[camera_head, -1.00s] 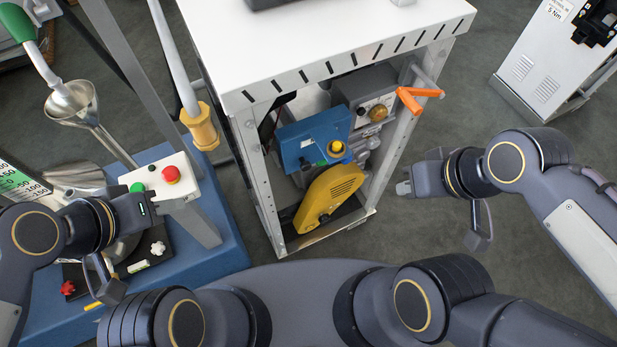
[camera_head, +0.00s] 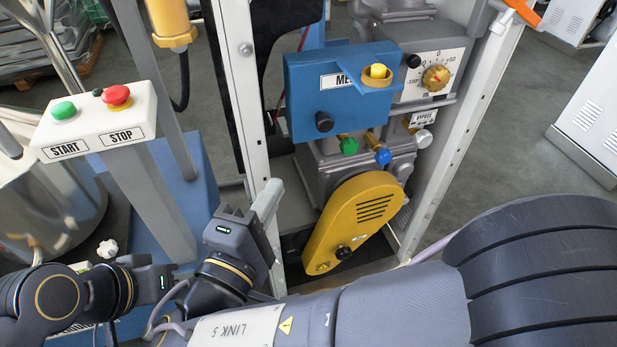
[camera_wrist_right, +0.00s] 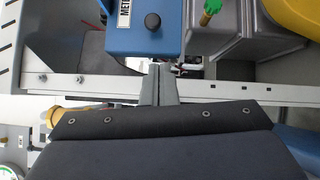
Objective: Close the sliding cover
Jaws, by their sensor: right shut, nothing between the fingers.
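A blue box (camera_head: 300,80) with a black knob (camera_head: 324,121) and a partly hidden "ME…" label sits in the white machine frame. It also shows in the right wrist view (camera_wrist_right: 140,38). A yellow cover (camera_head: 340,215) with slots and its own black knob hangs tilted below it. I cannot tell which of these is the sliding cover. My right gripper (camera_head: 268,198) is shut and empty beside the frame's left post, left of the yellow cover. Its fingertips (camera_wrist_right: 161,68) point toward the blue box in the wrist view. My left gripper (camera_head: 165,283) is at lower left, its fingers unclear.
White posts (camera_head: 243,80) bound the opening. A dial (camera_head: 436,77) and coloured taps (camera_head: 383,156) sit beside the blue box. A START/STOP box (camera_head: 95,122) on a grey post stands left. My right arm crosses the front. Open floor lies right of the frame.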

